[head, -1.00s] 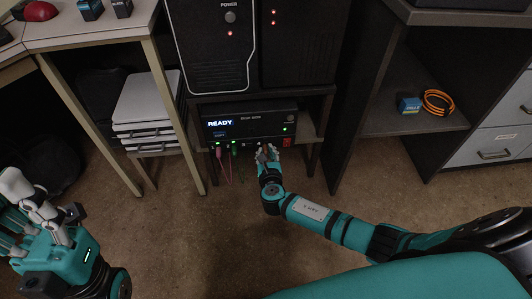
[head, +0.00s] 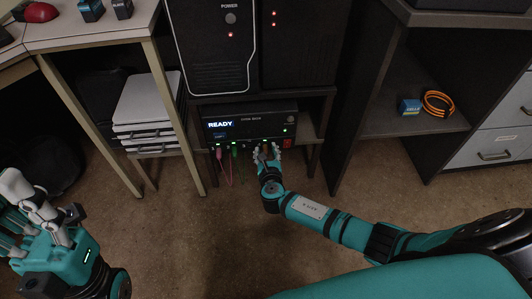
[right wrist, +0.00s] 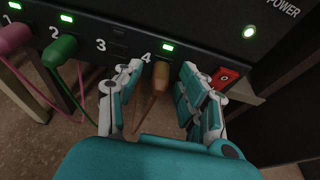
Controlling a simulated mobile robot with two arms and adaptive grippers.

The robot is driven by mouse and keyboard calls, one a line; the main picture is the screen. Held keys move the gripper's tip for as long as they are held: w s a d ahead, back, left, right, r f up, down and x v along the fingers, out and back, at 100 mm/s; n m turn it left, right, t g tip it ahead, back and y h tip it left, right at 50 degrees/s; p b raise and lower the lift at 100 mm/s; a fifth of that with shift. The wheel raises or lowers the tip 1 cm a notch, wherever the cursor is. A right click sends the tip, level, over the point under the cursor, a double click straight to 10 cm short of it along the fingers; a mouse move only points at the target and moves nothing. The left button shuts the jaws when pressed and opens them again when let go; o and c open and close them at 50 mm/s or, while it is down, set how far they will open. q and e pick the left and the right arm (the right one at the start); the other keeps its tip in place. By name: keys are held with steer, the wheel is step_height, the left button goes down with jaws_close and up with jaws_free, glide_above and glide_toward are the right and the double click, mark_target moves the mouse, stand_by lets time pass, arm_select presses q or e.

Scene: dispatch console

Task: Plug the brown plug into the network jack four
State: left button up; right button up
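The small light above that jack (right wrist: 168,47) glows green. My right gripper (head: 267,148) is at the front of the black desk box (head: 248,125). In the right wrist view its fingers (right wrist: 160,90) stand open on both sides of the plug, with gaps between them and it. My left gripper (head: 28,208) is open and empty at the lower left, far from the box.
A pink plug (right wrist: 14,38) is in jack one and a green plug (right wrist: 59,50) in jack two, both lit green; jack three is empty and dark. A red switch (right wrist: 224,78) is right of the fingers. Table legs flank the box. The floor in front is clear.

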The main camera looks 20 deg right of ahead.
steer(key=shift+s, duration=0.1)
steer(key=v, duration=1.2)
